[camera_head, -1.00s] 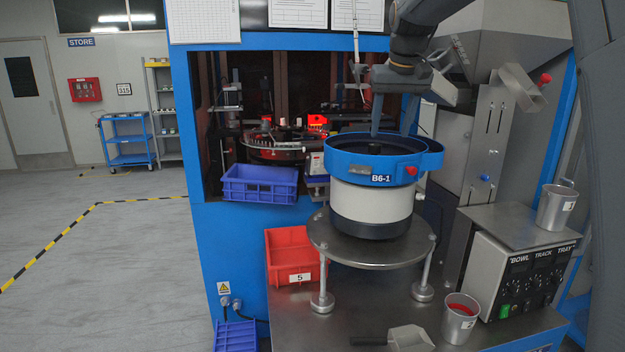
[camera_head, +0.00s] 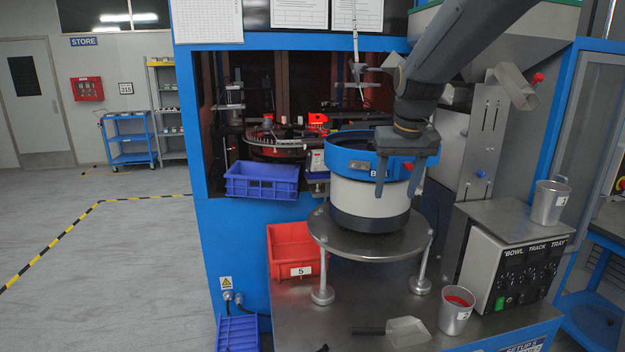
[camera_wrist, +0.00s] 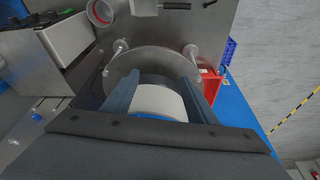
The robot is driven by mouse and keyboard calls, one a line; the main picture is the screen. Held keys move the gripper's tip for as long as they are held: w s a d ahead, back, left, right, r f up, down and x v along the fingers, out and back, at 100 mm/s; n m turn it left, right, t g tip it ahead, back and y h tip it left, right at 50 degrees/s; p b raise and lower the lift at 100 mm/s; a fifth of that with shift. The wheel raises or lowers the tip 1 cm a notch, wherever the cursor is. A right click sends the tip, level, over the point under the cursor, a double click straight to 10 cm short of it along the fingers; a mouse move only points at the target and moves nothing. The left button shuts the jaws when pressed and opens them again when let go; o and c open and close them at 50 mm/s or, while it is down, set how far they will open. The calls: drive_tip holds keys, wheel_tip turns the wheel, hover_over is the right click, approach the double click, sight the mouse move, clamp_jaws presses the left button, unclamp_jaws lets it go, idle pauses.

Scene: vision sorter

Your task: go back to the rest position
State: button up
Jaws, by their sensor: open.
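My gripper (camera_head: 398,186) hangs in front of the blue-rimmed feeder bowl (camera_head: 345,142) in the head view, fingers pointing down and apart. Nothing is between the fingers. The gripper hides the right part of the bowl and most of its label. In the wrist view, the two fingers of my gripper (camera_wrist: 160,92) are spread, with the bowl's white body (camera_wrist: 158,103) seen beyond them. The bowl stands upright on a round metal plate (camera_head: 372,244).
A red bin (camera_head: 291,243) marked 5 and a scoop (camera_head: 406,331) lie on the metal bench. A cup (camera_head: 456,310) with red contents stands before the control box (camera_head: 518,268); another cup (camera_head: 549,202) stands on top. A blue bin (camera_head: 260,181) sits left of the bowl.

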drive_tip(key=s+f+g, duration=0.1)
drive_tip(key=s+f, duration=0.8)
drive_tip(key=s, duration=0.4)
drive_tip(key=s+f+g, duration=0.1)
drive_tip(key=s+f, duration=0.9)
drive_tip(key=s, duration=0.3)
